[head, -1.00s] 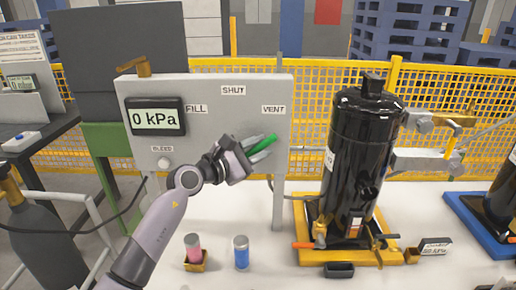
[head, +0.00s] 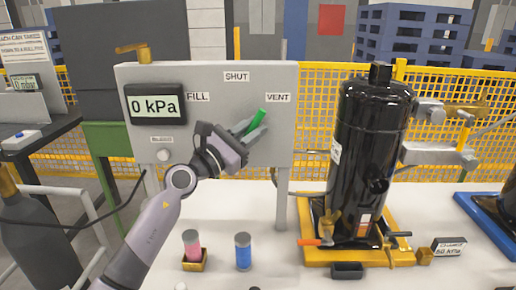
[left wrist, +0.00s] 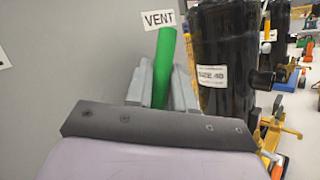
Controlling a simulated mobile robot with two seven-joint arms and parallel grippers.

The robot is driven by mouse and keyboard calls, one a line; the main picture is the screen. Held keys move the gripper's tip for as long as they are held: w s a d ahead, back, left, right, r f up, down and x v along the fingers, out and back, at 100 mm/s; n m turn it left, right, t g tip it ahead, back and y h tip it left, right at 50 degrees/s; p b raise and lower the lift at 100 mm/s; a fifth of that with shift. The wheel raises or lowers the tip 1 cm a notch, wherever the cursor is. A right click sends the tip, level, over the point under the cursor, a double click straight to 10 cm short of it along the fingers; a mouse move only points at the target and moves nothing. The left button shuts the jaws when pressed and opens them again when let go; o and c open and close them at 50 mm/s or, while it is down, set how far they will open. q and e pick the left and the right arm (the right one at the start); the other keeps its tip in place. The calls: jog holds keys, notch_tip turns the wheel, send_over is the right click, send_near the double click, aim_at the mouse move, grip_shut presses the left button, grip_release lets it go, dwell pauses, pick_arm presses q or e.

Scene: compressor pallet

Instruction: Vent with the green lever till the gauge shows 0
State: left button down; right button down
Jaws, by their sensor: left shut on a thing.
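The green lever (head: 257,121) is on the grey panel (head: 217,152) in the head view. It tilts up and to the right, below and between the SHUT label (head: 236,76) and the VENT label (head: 278,98). My left gripper (head: 257,133) is shut on the lever. In the left wrist view the lever (left wrist: 165,60) stands between the two grey fingers, its upper end at the VENT label. The gauge (head: 155,104) reads 0 kPa. The gripper hides the lever's pivot. My right gripper is not in view.
A black compressor (head: 368,150) stands on a yellow pallet (head: 312,257) to the right of the panel. A pink can (head: 192,245) and a blue can (head: 243,251) stand on the white table below. A FILL label (head: 198,97) and a bleed knob (head: 164,155) are left of the gripper.

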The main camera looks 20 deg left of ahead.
pick_arm(q)
jog(key=shift+s+a+f+n+t+b, duration=0.15)
jog(key=shift+a+n+t+b, duration=0.45)
jog(key=shift+n+b, duration=0.45)
jog(key=n+t+b, duration=0.1)
jog(key=a+n+y+b, duration=0.1)
jog(key=n+t+b, duration=0.1)
jog(key=shift+s+a+r+t, duration=0.2)
jog(key=shift+s+r+t, duration=0.05)
jog(key=shift+r+t, duration=0.05)
jog(key=shift+s+a+r+n+t+y+b, duration=0.1)
jog(key=shift+a+n+t+y+b, duration=0.15)
jog(key=shift+n+y+b, duration=0.15)
jog(key=shift+a+r+n+t+y+b, duration=0.1)
jog(key=shift+n+t+y+b, duration=0.2)
jog(key=shift+n+b, duration=0.2)
jog(key=c, duration=1.3)
grip_release()
jog(key=shift+c, duration=0.2)
jog(key=shift+s, duration=0.1)
jog(key=b+v, duration=0.1)
jog(key=v, duration=0.6)
